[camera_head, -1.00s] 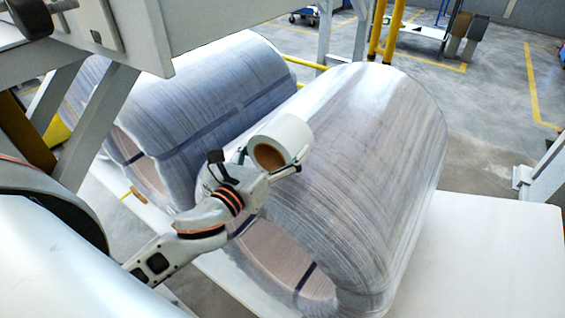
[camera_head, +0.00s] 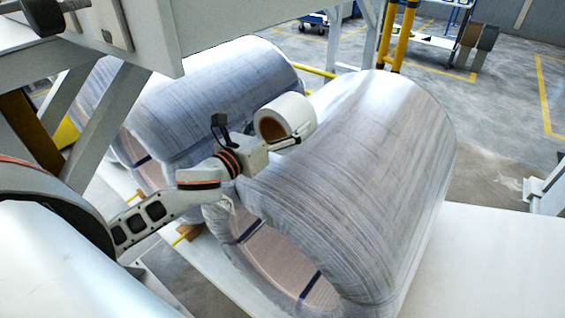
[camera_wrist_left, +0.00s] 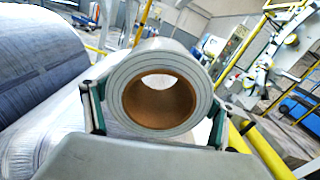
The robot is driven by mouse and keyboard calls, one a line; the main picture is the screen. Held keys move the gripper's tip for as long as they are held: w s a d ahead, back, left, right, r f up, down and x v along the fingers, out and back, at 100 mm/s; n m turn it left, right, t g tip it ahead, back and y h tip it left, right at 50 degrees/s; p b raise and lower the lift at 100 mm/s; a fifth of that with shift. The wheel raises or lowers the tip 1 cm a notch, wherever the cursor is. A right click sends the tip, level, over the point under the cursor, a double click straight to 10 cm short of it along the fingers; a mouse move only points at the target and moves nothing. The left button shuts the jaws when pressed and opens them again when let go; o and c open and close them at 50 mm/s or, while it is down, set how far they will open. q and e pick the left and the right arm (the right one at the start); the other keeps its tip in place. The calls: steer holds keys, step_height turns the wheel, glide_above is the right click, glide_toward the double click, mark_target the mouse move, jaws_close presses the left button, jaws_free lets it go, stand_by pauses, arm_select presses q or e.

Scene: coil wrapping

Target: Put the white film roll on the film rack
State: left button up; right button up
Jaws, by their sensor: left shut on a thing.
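The white film roll (camera_head: 297,107) has a brown cardboard core and is held in my left gripper (camera_head: 277,137), whose arm comes in from the left in the head view. It appears at the upper left edge of the near wrapped coil; I cannot tell its height above it. In the left wrist view the roll (camera_wrist_left: 160,56) faces me end-on, with a dark green finger on each side and its hollow core open. My right gripper is not in view. I cannot make out a film rack with certainty.
Two large wrapped coils, the near one (camera_head: 365,170) and the far one (camera_head: 215,100), lie side by side on a white platform (camera_head: 490,265). A grey frame (camera_head: 100,115) stands at the left. Yellow posts (camera_head: 404,35) stand behind. Open floor (camera_head: 500,120) lies at the right.

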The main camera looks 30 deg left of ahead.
arm_select(q)
step_height(320, 180, down, 7)
steer(key=shift+r+b, duration=0.1)
steer(key=shift+b, duration=0.55)
step_height(320, 180, down, 4)
steer(key=shift+r+b, duration=0.1)
steer(key=shift+b, duration=0.35)
steer(key=shift+f, duration=0.3)
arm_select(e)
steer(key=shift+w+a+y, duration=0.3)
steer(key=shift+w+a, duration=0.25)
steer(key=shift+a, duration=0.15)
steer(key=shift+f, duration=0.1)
arm_select(q)
steer(key=shift+f, duration=0.15)
steer(key=o, duration=1.2)
steer(key=shift+f, duration=0.1)
